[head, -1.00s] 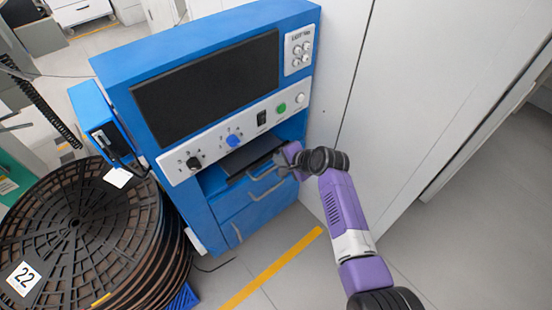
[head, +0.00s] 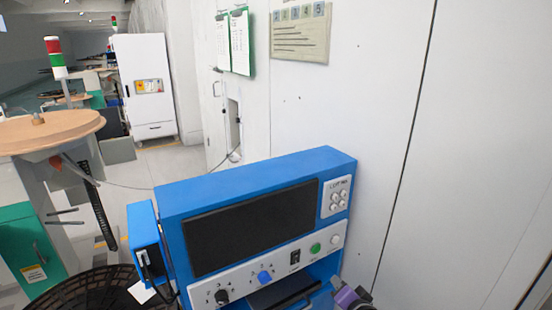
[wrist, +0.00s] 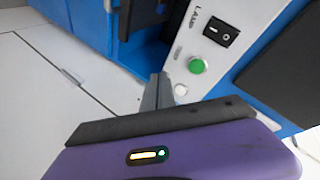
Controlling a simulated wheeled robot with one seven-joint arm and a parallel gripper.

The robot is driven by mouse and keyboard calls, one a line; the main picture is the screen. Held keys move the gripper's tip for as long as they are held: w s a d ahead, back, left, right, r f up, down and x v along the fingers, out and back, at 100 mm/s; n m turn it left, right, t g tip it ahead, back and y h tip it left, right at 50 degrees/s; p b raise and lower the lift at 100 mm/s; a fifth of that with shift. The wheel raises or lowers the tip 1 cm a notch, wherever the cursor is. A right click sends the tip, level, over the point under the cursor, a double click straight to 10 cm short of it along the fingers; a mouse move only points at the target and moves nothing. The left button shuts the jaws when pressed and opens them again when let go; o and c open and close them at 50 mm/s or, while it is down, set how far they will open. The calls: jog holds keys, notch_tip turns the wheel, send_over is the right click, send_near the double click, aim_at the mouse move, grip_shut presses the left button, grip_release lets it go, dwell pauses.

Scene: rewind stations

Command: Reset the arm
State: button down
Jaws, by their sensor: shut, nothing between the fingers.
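My gripper (wrist: 158,88) shows in the wrist view with its grey fingers together and nothing between them. Its tips are near the white button (wrist: 181,90) on the panel; I cannot tell whether they touch it. In the head view only a bit of my purple wrist shows at the bottom edge, by the lower right of the blue station (head: 250,172). The fingers are not clear there. The green button (wrist: 197,65) and the black lamp switch (wrist: 221,33) lie further along the panel in the wrist view.
The station has a dark screen (head: 250,228), a blue knob (head: 264,278) and a black knob (head: 222,297). A white wall (head: 385,130) stands close behind and right of it. A dark reel (head: 92,290) lies at the lower left. Open floor shows at the back left.

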jog(key=s+d+r+n, duration=0.1)
jog(key=s+r+n, duration=0.1)
jog(key=s, duration=1.5)
jog(key=s+r+n+t+h, duration=0.1)
jog(key=s+r+n, duration=0.2)
jog(key=s, duration=1.5)
jog(key=s+d+r+n+h, duration=0.1)
jog(key=s+r+n, duration=0.2)
jog(key=s, duration=1.4)
notch_tip(320, 180, up, 3)
jog(key=shift+s+d+r+t, duration=0.15)
jog(key=shift+s+d+t, duration=0.1)
jog(key=shift+d+t, duration=0.1)
